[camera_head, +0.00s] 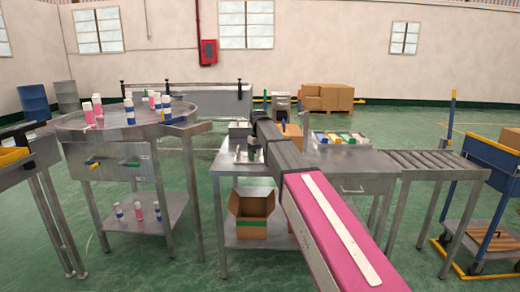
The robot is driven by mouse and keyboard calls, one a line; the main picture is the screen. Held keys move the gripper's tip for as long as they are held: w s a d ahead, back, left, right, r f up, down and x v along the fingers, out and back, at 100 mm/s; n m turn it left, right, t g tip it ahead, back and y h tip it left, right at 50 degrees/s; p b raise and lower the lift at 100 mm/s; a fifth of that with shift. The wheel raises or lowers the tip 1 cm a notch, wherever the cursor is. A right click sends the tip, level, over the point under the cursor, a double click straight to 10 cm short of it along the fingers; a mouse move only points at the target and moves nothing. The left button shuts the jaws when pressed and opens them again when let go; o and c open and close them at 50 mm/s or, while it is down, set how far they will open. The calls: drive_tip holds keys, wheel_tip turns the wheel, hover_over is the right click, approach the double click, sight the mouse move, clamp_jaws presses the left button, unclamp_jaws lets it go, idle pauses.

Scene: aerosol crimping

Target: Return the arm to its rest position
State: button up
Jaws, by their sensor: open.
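My arm runs from the lower right up to the middle of the view, with a pink link nearest and dark grey links beyond. My gripper (252,147) is small and partly hidden at the far end of the arm, over the left part of the steel workbench (228,163). It is open, and I see nothing held in it. Small metal parts beside it on the bench are too small to make out.
A round steel table (75,122) at left carries several pink and blue-white cans, with more on its lower shelf. An open cardboard box (252,228) sits under the bench. A roller conveyor (425,160) and a blue cart (490,160) stand at right.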

drive_tip(key=s+d+f+m, duration=0.2)
drive_tip(key=s+d+f, duration=0.4)
drive_tip(key=s+f, duration=0.4)
drive_tip(key=s+d+f+m, duration=0.2)
drive_tip(key=s+d+f, duration=0.5)
drive_tip(key=s+f, duration=0.3)
drive_tip(key=s+d+f+m, duration=0.2)
drive_tip(key=s+d+f, duration=0.4)
drive_tip(key=s+f, duration=0.4)
drive_tip(key=shift+s+d+m, duration=0.25)
drive_tip(key=shift+s+m, duration=0.05)
drive_tip(key=shift+s, duration=0.45)
